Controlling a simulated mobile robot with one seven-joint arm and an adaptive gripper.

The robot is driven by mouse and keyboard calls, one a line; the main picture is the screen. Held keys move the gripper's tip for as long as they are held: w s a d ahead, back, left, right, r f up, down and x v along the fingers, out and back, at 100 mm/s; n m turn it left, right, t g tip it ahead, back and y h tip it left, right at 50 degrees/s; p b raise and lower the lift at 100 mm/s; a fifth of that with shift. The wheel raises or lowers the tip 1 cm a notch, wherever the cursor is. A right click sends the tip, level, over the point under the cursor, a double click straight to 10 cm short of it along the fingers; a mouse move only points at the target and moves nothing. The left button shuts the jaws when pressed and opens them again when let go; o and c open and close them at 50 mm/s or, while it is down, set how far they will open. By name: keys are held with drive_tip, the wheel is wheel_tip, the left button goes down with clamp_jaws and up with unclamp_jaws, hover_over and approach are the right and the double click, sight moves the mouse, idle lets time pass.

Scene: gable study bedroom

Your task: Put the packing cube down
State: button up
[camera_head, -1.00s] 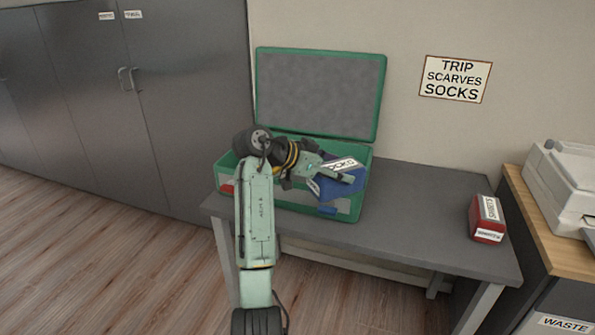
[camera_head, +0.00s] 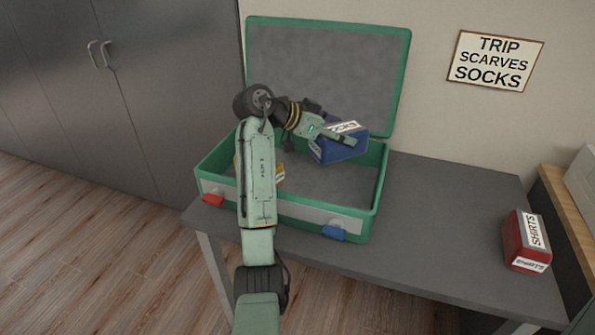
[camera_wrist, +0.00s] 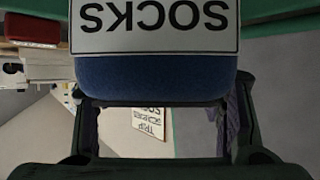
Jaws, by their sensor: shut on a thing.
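A blue packing cube (camera_head: 330,149) with a white SOCKS label is held in my gripper (camera_head: 345,141). It is tilted, over the right part of the open green suitcase (camera_head: 283,209), towards the lid side. I cannot tell whether it touches the suitcase floor. In the wrist view the blue cube (camera_wrist: 150,80) fills the top middle, its SOCKS label upside down, between the dark fingers. A yellow item (camera_head: 279,176) lies inside the suitcase at the left, partly hidden by my arm.
A red SHIRTS cube (camera_head: 527,242) sits on the grey table (camera_head: 440,235) at the right. The suitcase lid (camera_head: 327,75) stands open against the wall. A sign (camera_head: 492,61) reads TRIP SCARVES SOCKS. The table between suitcase and red cube is clear.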

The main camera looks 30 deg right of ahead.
sight(313, 157)
drive_tip(key=shift+w+d+f, duration=0.1)
drive_tip(key=shift+w+f, duration=0.05)
drive_tip(key=shift+w, duration=0.05)
wheel_tip(313, 157, down, 9)
drive_tip(key=shift+f+p, duration=0.2)
drive_tip(key=shift+p, duration=0.8)
drive_tip(key=shift+f, duration=0.1)
drive_tip(key=o, duration=1.4)
drive_tip(key=shift+c, duration=0.2)
drive_tip(key=b+v, duration=0.3)
drive_tip(key=v, duration=0.9)
